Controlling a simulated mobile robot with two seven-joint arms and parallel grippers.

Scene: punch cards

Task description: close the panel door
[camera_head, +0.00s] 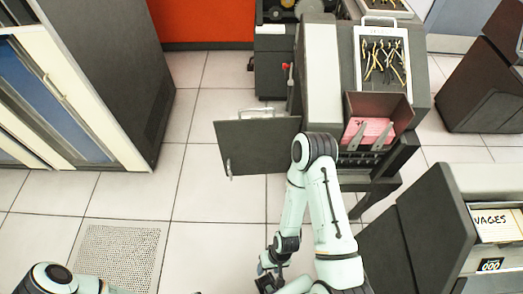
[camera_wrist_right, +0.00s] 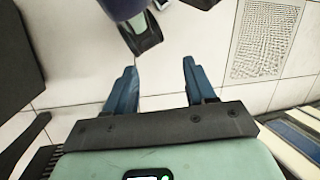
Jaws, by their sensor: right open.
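The panel door (camera_head: 250,146) is a dark grey flat panel in the head view. It stands swung open to the left of the punch-card machine (camera_head: 322,75), with a small pale handle near its lower left edge. My right arm bends down in front of the machine. My right gripper (camera_head: 268,280) is low at the bottom of the head view, apart from the door. In the wrist view my right gripper (camera_wrist_right: 159,68) has its two blue fingers spread, with only floor between them. My left gripper is not visible; only part of that arm shows at the lower left.
A dark cabinet (camera_head: 425,225) stands at the lower right, a tall cabinet (camera_head: 105,60) at the left. The tiled floor left of the door is clear, with a floor grate (camera_head: 118,255).

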